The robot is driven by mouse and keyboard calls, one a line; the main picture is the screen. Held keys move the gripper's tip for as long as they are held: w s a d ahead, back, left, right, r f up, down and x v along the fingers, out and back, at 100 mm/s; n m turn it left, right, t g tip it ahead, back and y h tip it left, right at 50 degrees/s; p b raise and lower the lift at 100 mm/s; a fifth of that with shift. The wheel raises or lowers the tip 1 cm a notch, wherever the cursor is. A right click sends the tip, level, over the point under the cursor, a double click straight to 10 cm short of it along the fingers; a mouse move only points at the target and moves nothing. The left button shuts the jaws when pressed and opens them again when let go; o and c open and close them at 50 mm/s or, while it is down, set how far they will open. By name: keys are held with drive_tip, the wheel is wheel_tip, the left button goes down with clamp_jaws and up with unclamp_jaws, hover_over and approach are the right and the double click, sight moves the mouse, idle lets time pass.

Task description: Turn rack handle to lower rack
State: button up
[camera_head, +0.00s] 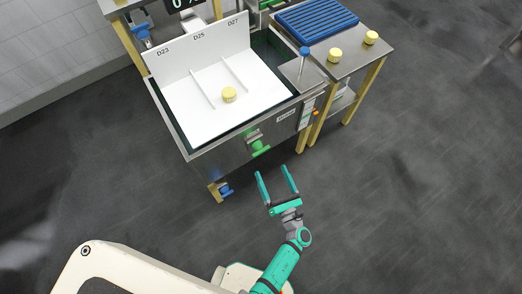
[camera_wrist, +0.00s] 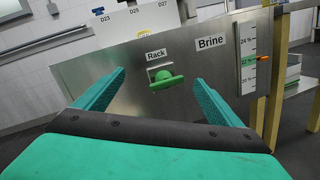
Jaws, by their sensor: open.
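The green rack handle (camera_head: 260,148) sits on the front face of the steel brine tank (camera_head: 225,150). In the wrist view the rack handle (camera_wrist: 166,79) shows under a "Rack" label, a little above the middle of the picture. My gripper (camera_head: 274,176) is open and empty, in front of the tank, with its two teal fingers pointing at the tank front. In the wrist view the gripper (camera_wrist: 160,85) has one finger to each side of the handle's image. The fingers look apart from the handle; the exact distance is hard to tell.
The white rack (camera_head: 190,115) in the tank has slots marked D23, D25 and D27, and a yellow cheese (camera_head: 229,95) on it. A side table (camera_head: 350,58) at right bears two yellow cheeses and a blue grid (camera_head: 318,18). A blue valve (camera_head: 225,189) is low at left. The front floor is clear.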

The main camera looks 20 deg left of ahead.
sight(262, 152)
drive_tip(key=w+a+f+n+g, duration=0.1)
drive_tip(key=w+a+n, duration=0.1)
drive_tip(key=w+a, duration=0.1)
drive_tip(key=w+a+f+n+g+y, duration=0.1)
drive_tip(key=w+a+n, duration=0.1)
drive_tip(key=w, duration=0.2)
drive_tip(key=w+a+f+n+g, duration=0.1)
drive_tip(key=w+a+n, duration=0.1)
drive_tip(key=w+a, duration=0.1)
drive_tip(key=shift+w+a+f+n+y, duration=0.3)
drive_tip(key=shift+n+y, duration=0.1)
drive_tip(key=c, duration=1.1)
